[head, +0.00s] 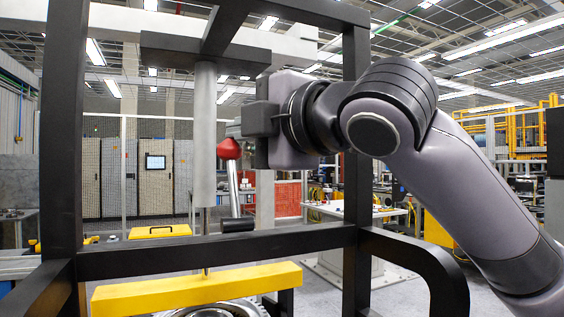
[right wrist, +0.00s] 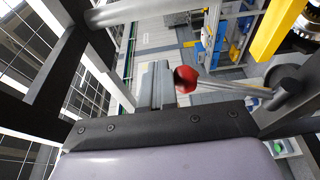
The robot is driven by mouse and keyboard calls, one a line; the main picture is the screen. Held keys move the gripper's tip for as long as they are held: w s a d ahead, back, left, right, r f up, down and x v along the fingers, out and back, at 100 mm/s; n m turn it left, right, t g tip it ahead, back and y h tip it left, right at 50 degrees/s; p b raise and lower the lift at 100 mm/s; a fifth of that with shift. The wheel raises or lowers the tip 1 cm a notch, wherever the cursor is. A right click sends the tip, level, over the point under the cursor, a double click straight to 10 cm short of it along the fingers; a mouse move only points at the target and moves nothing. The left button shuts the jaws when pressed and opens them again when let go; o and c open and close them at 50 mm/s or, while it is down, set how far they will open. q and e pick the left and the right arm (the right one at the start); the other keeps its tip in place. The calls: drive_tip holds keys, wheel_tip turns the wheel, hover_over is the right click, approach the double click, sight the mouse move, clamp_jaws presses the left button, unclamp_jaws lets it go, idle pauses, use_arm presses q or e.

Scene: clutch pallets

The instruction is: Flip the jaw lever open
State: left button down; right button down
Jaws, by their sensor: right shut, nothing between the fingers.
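The jaw lever is a silver rod (head: 234,190) with a red knob (head: 229,149) at its top and a black cylindrical pivot (head: 237,225) at its foot. It stands nearly upright, leaning slightly left, beside the grey vertical column. The red knob (right wrist: 187,79) also shows in the right wrist view, right beside the fingers. My right gripper (head: 234,129) is shut and empty, with its fingers at knob height; the fingers also show in the right wrist view (right wrist: 156,86). I cannot tell whether they touch the knob. My left gripper is in neither view.
A black frame (head: 62,140) surrounds the lever, with a crossbar (head: 215,249) below it. The grey column (head: 204,135) stands just left of the lever. A yellow beam (head: 195,289) lies below, above a round metal part (head: 212,312).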

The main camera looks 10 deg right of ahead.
drive_tip(key=shift+w+a+f+g, duration=0.1)
drive_tip(key=shift+w+a+g, duration=0.05)
drive_tip(key=shift+w+g, duration=0.15)
drive_tip(key=shift+w+h, duration=0.15)
drive_tip(key=shift+h, duration=0.15)
idle(0.3)
idle(0.4)
drive_tip(key=s+d+r, duration=0.6)
drive_tip(key=s+r, duration=0.1)
drive_tip(key=r, duration=0.2)
drive_tip(key=shift+s+d+r+b, duration=0.2)
drive_tip(key=shift+s+d+b, duration=0.15)
drive_tip(key=shift+d, duration=0.05)
idle(0.4)
